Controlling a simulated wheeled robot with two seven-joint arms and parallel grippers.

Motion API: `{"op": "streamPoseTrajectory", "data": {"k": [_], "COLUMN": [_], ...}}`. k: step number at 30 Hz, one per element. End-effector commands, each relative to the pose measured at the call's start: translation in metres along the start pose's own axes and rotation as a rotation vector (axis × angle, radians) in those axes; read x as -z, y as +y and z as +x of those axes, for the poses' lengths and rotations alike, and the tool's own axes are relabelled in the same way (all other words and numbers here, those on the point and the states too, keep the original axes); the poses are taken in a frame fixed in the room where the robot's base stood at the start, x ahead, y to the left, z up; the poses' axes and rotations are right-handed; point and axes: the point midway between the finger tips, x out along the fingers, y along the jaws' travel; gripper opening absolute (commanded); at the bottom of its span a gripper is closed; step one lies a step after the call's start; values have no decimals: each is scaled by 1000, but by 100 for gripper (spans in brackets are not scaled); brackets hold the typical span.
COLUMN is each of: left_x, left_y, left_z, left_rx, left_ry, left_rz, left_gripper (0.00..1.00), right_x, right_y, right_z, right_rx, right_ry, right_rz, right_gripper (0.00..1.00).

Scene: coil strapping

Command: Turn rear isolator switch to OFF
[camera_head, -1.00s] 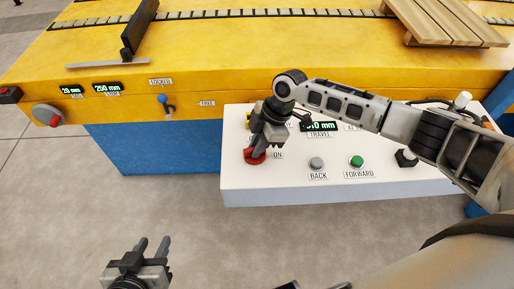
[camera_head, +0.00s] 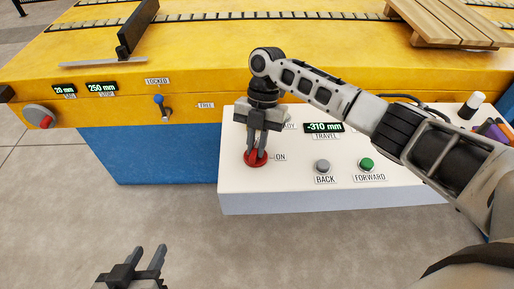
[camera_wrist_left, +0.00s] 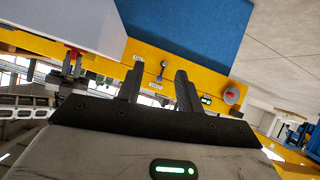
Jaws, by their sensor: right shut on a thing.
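The red isolator switch (camera_head: 255,159) sits at the left end of the white control panel (camera_head: 300,200), with an ON label (camera_head: 281,157) just to its right. My right gripper (camera_head: 256,150) points down onto it and is shut on its red handle. The fingers hide part of the handle, so its exact angle is hard to read. My left gripper (camera_head: 150,250) is open and empty above the floor at the bottom left. Its two spread fingers also show in the left wrist view (camera_wrist_left: 160,85).
The panel also holds a grey BACK button (camera_head: 322,166), a green FORWARD button (camera_head: 366,164) and a display (camera_head: 324,128) reading -310 mm. Behind stands the yellow table (camera_head: 220,70) with a blue lever (camera_head: 160,101) beside LOCKED and FREE labels. The floor before the panel is clear.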

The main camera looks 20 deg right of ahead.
Motion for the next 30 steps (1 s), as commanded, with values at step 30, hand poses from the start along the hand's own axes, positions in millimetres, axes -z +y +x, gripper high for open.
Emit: {"op": "streamPoseTrajectory", "data": {"k": [30], "left_x": [-4], "left_y": [1], "left_z": [3], "left_rx": [-7], "left_ry": [21], "left_rz": [14], "left_gripper": [36], "right_x": [0], "right_y": [2], "right_z": [-1], "right_rx": [142], "right_ry": [-3], "right_rz": [-344], "right_gripper": [0]}}
